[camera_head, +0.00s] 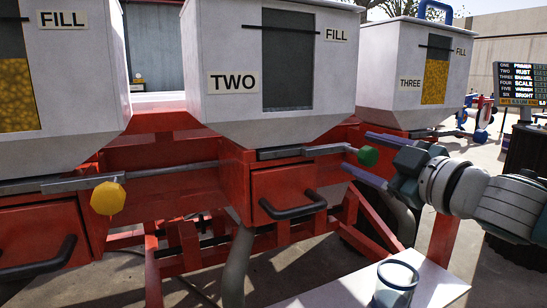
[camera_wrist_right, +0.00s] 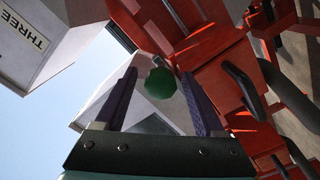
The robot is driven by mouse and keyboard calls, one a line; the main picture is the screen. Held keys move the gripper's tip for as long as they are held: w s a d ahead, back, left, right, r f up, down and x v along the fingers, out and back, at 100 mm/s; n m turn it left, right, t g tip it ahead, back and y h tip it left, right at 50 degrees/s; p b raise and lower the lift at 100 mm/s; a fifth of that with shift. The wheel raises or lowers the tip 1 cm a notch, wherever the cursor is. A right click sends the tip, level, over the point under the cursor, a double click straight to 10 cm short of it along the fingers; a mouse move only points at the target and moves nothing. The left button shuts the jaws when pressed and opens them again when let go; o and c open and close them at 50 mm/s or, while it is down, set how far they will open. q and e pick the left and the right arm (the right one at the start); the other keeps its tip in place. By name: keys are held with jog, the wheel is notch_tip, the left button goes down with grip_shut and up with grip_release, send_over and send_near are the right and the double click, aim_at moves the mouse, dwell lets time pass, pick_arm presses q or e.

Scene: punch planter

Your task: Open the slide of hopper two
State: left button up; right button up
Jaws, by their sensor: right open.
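Hopper two (camera_head: 232,55) is the white box labelled TWO in the middle of the head view; its window is dark. Its slide (camera_head: 300,152) is a grey metal bar under the hopper, ending at the right in a green knob (camera_head: 368,156). My right gripper (camera_head: 357,150) comes in from the right, open, with one finger above and one below the knob. In the right wrist view, the green knob (camera_wrist_right: 160,83) sits between the two spread fingertips, with gaps visible on both sides. My left gripper is not in view.
A red frame carries the hoppers, with a black-handled drawer (camera_head: 288,195) below the slide. A yellow knob (camera_head: 108,198) is at the left. Hopper three (camera_head: 410,85) stands behind my right gripper. A glass jar (camera_head: 396,284) stands on a white surface at the lower right.

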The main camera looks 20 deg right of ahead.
jog(key=shift+w+a+b, duration=0.1)
jog(key=shift+w+b, duration=0.2)
jog(key=shift+w, duration=0.9)
grip_shut()
dwell(0.6)
